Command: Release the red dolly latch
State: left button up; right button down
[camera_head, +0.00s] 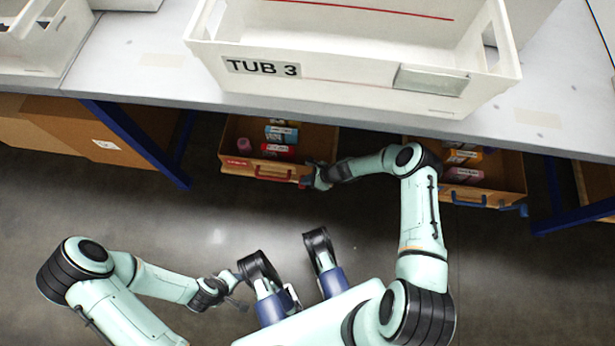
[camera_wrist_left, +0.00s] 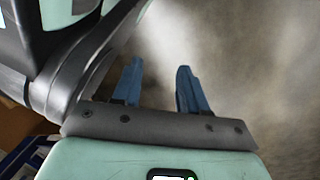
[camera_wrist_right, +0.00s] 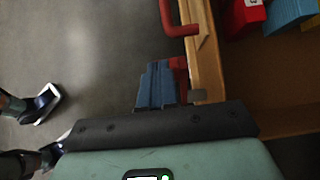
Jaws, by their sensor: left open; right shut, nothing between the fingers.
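The red latch (camera_wrist_right: 180,75) is on the front face of the left wooden dolly (camera_head: 232,168), near its right corner. It also shows as a small red piece in the head view (camera_head: 304,184), partly hidden by my gripper. My right gripper (camera_head: 311,184) is at that corner, its blue fingers closed with nothing between them. In the right wrist view the fingers (camera_wrist_right: 156,88) lie right beside the latch; I cannot tell if they touch it. The dolly's red handle (camera_wrist_right: 180,28) is close by. My left gripper (camera_wrist_left: 158,88) is open and empty over bare floor.
A second dolly with a blue handle (camera_head: 468,200) and blue latch (camera_head: 521,210) stands at the right under the table (camera_head: 150,80). Both dollies hold small packages. TUB 3 (camera_head: 330,95) stands on the table. Blue table legs (camera_head: 140,145) flank the dollies. The floor in front is clear.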

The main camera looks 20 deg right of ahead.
jog(key=shift+a, duration=0.2)
pick_arm(q)
jog(key=shift+t, duration=0.9)
jog(key=w+r, duration=0.1)
jog(key=w+r+p, duration=0.1)
jog(key=w, duration=0.1)
jog(key=w+r+p, duration=0.1)
jog(key=shift+w+d+r, duration=0.25)
jog(key=shift+d+r, duration=0.1)
pick_arm(e)
jog(key=s+d, duration=0.6)
jog(key=d, duration=0.5)
jog(key=shift+s+r, duration=0.35)
jog(key=shift+r, duration=0.1)
jog(key=shift+d, duration=0.1)
pick_arm(q)
jog(key=shift+s, duration=0.1)
pick_arm(e)
jog(key=shift+s, duration=0.1)
